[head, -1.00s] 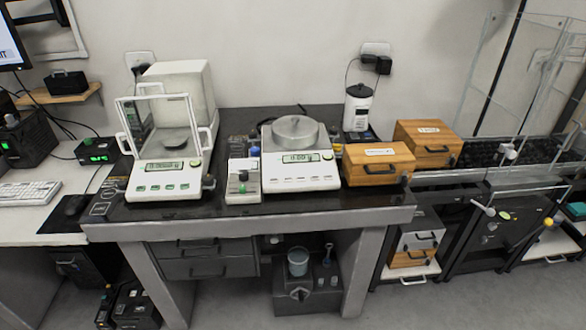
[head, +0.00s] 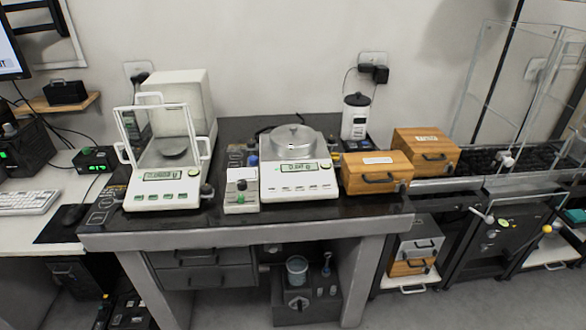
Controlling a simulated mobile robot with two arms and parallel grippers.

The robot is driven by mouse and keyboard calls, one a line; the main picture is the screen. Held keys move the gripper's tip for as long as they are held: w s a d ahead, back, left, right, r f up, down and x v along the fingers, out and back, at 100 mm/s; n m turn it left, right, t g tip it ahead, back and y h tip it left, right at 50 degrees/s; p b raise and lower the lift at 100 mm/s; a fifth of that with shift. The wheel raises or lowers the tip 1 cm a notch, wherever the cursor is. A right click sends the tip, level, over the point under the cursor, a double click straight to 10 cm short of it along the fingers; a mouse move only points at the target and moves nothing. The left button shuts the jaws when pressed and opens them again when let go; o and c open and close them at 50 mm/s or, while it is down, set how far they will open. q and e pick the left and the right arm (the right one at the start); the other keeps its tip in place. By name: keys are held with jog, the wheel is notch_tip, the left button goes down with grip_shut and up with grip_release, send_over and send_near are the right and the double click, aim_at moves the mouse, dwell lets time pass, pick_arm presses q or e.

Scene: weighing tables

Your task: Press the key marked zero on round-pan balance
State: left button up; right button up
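The round-pan balance (head: 297,182) is a white unit in the middle of the dark tabletop. A round metal pan or lid with a small knob (head: 293,140) sits on top of it. Its small display (head: 298,167) faces the front, and the digits are too small to read surely. A row of small keys (head: 292,188) runs below the display; their marks are not legible. A second balance (head: 164,183), with a clear draft shield frame, stands to its left. Neither of my grippers shows in the head view.
A small white device with a dark knob and green button (head: 241,196) stands between the balances. Wooden boxes (head: 376,173) and (head: 426,150) stand to the right. A white-and-black container (head: 355,116) stands behind. The table's front edge (head: 250,228) has little free room.

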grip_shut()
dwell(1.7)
